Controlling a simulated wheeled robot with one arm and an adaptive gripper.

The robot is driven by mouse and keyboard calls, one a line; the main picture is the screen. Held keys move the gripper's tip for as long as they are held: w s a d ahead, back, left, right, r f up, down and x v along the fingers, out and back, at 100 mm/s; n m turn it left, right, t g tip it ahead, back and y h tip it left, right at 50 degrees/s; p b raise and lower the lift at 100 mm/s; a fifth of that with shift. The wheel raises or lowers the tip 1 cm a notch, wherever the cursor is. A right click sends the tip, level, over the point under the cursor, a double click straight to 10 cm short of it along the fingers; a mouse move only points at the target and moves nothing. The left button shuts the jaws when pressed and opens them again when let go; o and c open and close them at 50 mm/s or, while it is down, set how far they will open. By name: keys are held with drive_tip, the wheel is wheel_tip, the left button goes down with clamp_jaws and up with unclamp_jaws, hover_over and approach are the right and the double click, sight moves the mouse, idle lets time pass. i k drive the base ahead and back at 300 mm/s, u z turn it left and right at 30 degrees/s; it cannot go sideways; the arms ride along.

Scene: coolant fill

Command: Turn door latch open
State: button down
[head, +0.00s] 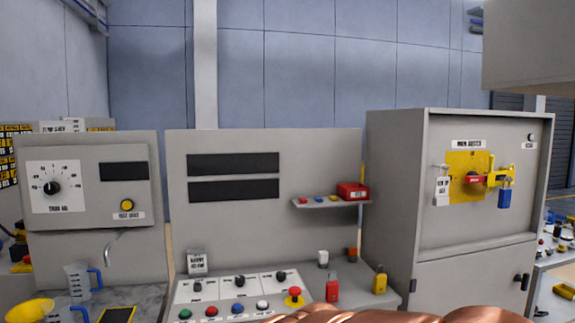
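A grey cabinet (396,205) stands at the right. Its lower front is a closed door panel (465,290), with a small black latch handle (522,281) near its right edge. The handle appears roughly upright. The upper front carries a yellow plate (458,163) with a red handle (474,180). A blue padlock (505,194) and a white tag or lock (441,191) hang there. My gripper is not in view, so its opening and distance from the latch cannot be seen.
A central console (215,310) has several buttons and knobs. A red padlock (332,288) and a yellow padlock (380,281) stand at its right. Measuring jugs (78,278) and a yellow funnel (28,310) are at the left. A grey box (530,45) overhangs the upper right.

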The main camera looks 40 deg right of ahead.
sight(525, 282)
drive_tip(key=z, duration=3.3)
drive_tip(key=k, duration=0.65)
drive_tip(key=z, duration=0.6)
drive_tip(key=i, duration=0.85)
drive_tip(key=u, duration=0.85)
drive_tip(key=i, duration=0.85)
drive_tip(key=u, duration=1.1)
drive_tip(key=i, duration=0.25)
drive_tip(key=u, duration=0.05)
